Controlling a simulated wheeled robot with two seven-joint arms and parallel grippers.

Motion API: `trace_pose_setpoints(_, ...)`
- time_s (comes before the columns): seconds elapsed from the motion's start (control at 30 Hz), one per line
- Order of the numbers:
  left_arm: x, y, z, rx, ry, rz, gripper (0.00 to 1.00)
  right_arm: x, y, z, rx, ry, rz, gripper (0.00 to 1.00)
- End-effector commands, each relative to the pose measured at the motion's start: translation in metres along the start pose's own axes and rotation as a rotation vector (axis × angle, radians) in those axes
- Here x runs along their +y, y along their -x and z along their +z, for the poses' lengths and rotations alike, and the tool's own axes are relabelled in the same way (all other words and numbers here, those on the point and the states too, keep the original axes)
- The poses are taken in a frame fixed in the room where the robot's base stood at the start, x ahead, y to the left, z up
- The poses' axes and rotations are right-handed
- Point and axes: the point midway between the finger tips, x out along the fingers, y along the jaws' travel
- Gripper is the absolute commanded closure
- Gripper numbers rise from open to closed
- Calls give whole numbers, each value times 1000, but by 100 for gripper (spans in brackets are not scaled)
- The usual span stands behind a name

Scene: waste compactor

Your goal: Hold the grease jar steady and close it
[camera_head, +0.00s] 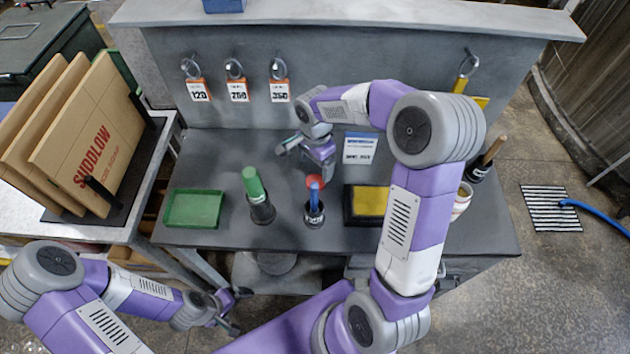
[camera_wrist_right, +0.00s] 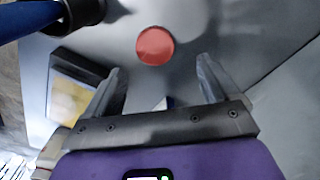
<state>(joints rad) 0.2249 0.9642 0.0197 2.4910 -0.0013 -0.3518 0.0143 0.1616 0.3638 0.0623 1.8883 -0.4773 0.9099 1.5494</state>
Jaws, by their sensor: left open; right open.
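A flat red disc, which looks like a lid (camera_head: 315,181), lies on the grey bench; it also shows in the right wrist view (camera_wrist_right: 155,46). A pale round jar (camera_head: 461,203) stands at the right of the bench, partly hidden by my right arm; I cannot tell for sure that it is the grease jar. My right gripper (camera_head: 304,160) is open and empty over the bench beside the red lid. Its fingers (camera_wrist_right: 162,85) are apart, with the lid beyond their tips in the wrist view. My left gripper (camera_head: 236,312) is open and empty, low in front of the bench.
A green tray (camera_head: 195,209), a green-handled tool in a dark holder (camera_head: 261,209), a blue-handled tool (camera_head: 314,196) and a yellow-topped box (camera_head: 370,200) stand on the bench. A wooden-handled tool (camera_head: 490,155) is at the right. A label card (camera_head: 360,147) is at the back.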

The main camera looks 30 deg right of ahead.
Motion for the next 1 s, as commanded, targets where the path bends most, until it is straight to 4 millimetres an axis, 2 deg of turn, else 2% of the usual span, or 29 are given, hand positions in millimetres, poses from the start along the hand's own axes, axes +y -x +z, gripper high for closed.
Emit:
trace_pose_setpoints(0.07,-1,-2,0,0,0,0,0,1,-9,1,-2,1,2,12)
trace_pose_setpoints(0.37,-1,-2,0,0,0,0,0,1,-11,1,-1,1,1,12)
trace_pose_setpoints(0.7,-5,-13,-1,0,0,0,0,9,-57,6,-2,1,3,12)
trace_pose_setpoints(1.0,-5,-13,-1,0,0,0,0,8,-61,6,-1,1,0,12)
